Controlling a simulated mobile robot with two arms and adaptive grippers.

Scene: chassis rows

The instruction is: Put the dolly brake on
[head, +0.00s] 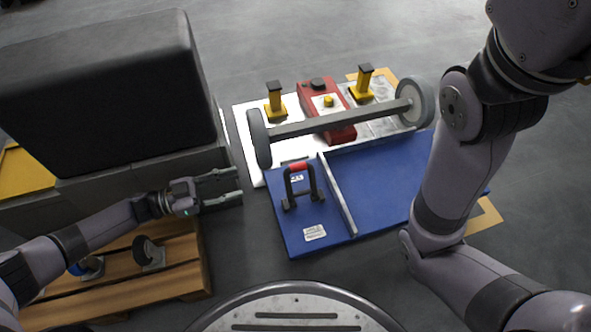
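A blue flat platform (385,178), which looks like the dolly, lies on the floor in the middle. A black U-shaped lever with a red grip (298,167) stands upright near its left edge; it may be the brake, but I cannot tell for sure. A small white label (314,233) is in front of it. My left gripper (240,184) is open and empty, left of the lever and apart from it, its fingers pointing right. My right arm reaches up the right side and covers part of the platform; its gripper is out of view.
Behind the lever, a grey axle with two wheels (338,122) lies across a white plate (243,124) with a red unit (344,133) and yellow stands (274,101). A large dark seat-like block (105,95) and a wooden pallet (160,283) are left. Floor is free in front.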

